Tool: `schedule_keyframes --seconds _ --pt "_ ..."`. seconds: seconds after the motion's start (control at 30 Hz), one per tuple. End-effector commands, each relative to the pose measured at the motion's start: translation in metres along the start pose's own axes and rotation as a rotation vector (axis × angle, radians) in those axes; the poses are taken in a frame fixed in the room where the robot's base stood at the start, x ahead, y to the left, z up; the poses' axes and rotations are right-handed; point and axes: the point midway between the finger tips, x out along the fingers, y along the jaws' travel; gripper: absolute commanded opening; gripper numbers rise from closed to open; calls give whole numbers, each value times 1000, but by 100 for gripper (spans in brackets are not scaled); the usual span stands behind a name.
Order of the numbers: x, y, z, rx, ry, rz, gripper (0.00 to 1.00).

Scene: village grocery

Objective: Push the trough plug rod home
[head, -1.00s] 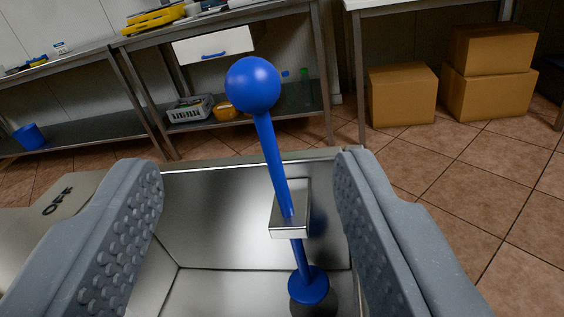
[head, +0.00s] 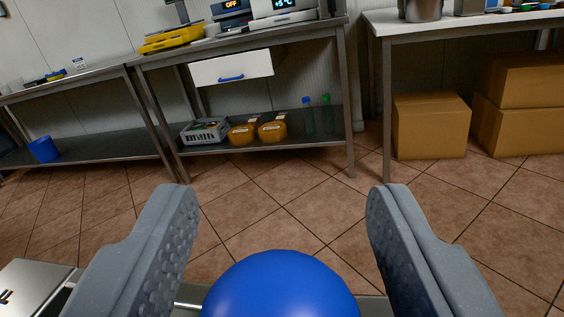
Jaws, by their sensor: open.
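The blue ball knob (head: 280,288) of the trough plug rod fills the bottom middle of the head view, close to the camera. My gripper (head: 282,200) is open, with one grey finger on each side of the knob and a gap to each. The fingertips reach out beyond and above the knob in the picture. The rod's shaft, its lower plug and the trough's drain are hidden below the knob and the frame edge. Only a thin strip of the metal trough (head: 190,305) shows at the bottom.
A steel bench (head: 250,145) with a white drawer (head: 231,68), a grey basket (head: 204,131) and orange tubs stands behind. Cardboard boxes (head: 430,125) sit at the right, and a blue bucket (head: 43,149) at the far left. The tiled floor (head: 300,190) between is clear.

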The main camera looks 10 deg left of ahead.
Motion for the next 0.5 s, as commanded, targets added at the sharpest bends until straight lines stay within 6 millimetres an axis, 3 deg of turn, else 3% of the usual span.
schedule_keyframes --seconds 0.37,0.4,0.5 --pt "6 0 -1 0 1 -1 51" --pt "6 0 -1 0 1 -1 49" --pt "6 0 -1 0 1 -1 21"
